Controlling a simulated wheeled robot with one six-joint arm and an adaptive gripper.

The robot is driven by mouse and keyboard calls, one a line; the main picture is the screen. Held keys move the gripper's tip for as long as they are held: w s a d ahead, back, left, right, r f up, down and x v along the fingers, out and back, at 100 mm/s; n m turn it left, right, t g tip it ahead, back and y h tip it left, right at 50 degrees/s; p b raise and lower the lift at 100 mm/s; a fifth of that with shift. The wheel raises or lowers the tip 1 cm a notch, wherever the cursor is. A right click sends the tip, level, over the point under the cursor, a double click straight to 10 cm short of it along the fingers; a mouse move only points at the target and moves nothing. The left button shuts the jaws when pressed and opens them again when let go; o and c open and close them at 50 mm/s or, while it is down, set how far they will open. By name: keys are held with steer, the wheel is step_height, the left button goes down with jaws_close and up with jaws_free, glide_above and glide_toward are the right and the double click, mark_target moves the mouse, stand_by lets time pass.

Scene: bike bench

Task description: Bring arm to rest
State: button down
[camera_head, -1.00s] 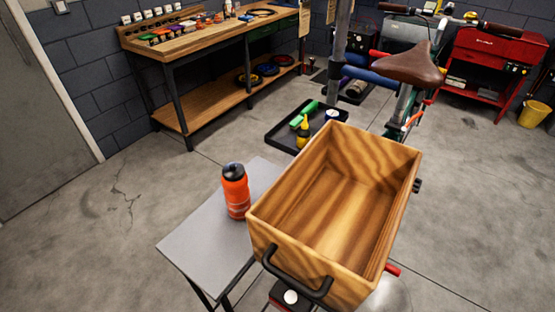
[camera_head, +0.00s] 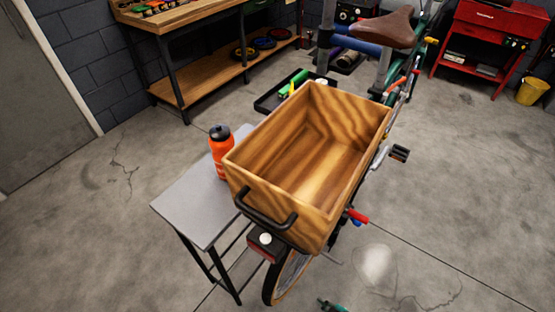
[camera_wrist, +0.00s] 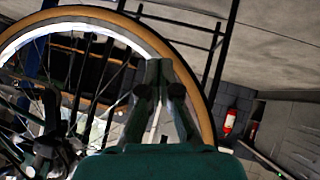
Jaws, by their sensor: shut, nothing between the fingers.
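My gripper (camera_wrist: 159,72) shows in the wrist view as dark green fingers drawn together, with nothing held between them. Behind the fingers is a bicycle wheel (camera_wrist: 196,62) with a tan tyre and dark spokes; whether the fingers touch it cannot be told. In the head view, a small green part (camera_head: 331,304) shows at the bottom edge, likely the end of my arm. The rest of my arm is out of the head view.
A wooden crate (camera_head: 258,180) sits over the bike's rear wheel (camera_head: 287,281). An orange bottle (camera_head: 220,156) stands on a grey side table (camera_head: 190,207) beside it. A workbench (camera_head: 160,60) and red cart (camera_head: 490,38) stand behind. The floor at the right is open.

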steer(key=s+r+m+h, duration=0.3)
steer(key=s+m, duration=0.1)
steer(key=s, duration=0.9)
steer(key=s+r+m+t+h, duration=0.1)
steer(key=s+r+m+h, duration=0.15)
steer(key=s+r, duration=0.55)
steer(key=s+r+m+t, duration=0.2)
steer(key=r+t, duration=0.1)
steer(key=r, duration=1.6)
steer(key=s+d+r+m+t, duration=0.1)
steer(key=s+r+m+t, duration=0.1)
steer(key=r, duration=1.7)
steer(key=shift+s+r+m+t, duration=0.25)
steer(key=shift+s+m+t, duration=0.15)
steer(key=shift+s+m, duration=0.25)
steer(key=shift+d, duration=0.1)
